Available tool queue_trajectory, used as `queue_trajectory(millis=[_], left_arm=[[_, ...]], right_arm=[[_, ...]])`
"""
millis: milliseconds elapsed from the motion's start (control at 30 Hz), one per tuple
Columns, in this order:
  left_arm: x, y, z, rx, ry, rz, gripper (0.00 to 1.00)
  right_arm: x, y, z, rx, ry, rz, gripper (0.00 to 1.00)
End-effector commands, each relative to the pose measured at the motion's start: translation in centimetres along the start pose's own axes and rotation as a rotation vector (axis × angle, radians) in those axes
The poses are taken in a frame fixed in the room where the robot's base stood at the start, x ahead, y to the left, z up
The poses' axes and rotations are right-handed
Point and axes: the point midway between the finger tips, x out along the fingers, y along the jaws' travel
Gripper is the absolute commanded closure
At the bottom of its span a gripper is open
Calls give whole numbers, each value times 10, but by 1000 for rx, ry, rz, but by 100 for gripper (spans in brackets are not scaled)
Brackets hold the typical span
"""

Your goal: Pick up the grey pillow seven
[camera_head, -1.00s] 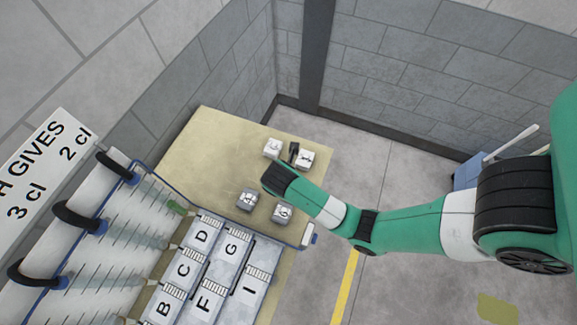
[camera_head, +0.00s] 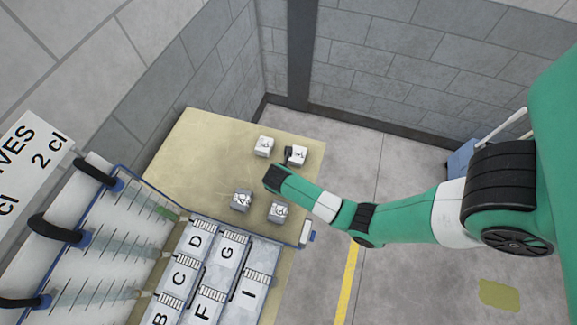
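Several small block-shaped pillows with dark printed marks lie on the tan table (camera_head: 205,150). Two paler ones are at the back: a left one (camera_head: 264,146) and a right one (camera_head: 298,156). Two greyer ones are nearer: a left one (camera_head: 240,201) and a right one (camera_head: 278,212). I cannot read the marks surely, so I cannot tell which is seven. My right arm reaches in from the right. The dark tip of my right gripper (camera_head: 288,153) shows at the left edge of the back right pillow; its fingers are mostly hidden. My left gripper is not in view.
Lettered grey bins (camera_head: 231,250) stand along the table's front. A sloped rack with black hoses (camera_head: 58,228) is at the left, below a white sign (camera_head: 35,160). Block walls close off the back. The table's left back part is clear.

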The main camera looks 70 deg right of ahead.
Motion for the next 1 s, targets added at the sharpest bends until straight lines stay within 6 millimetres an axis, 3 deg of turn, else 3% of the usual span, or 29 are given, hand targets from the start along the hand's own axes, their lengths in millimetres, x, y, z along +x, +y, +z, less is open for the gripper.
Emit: queue_trajectory(millis=[233,600,700,1000], left_arm=[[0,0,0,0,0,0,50],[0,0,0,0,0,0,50],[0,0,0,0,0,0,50],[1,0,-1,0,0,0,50]], right_arm=[[2,0,0,0,0,1,2],[2,0,0,0,0,1,68],[2,0,0,0,0,1,82],[-2,1,2,0,-1,2,83]])
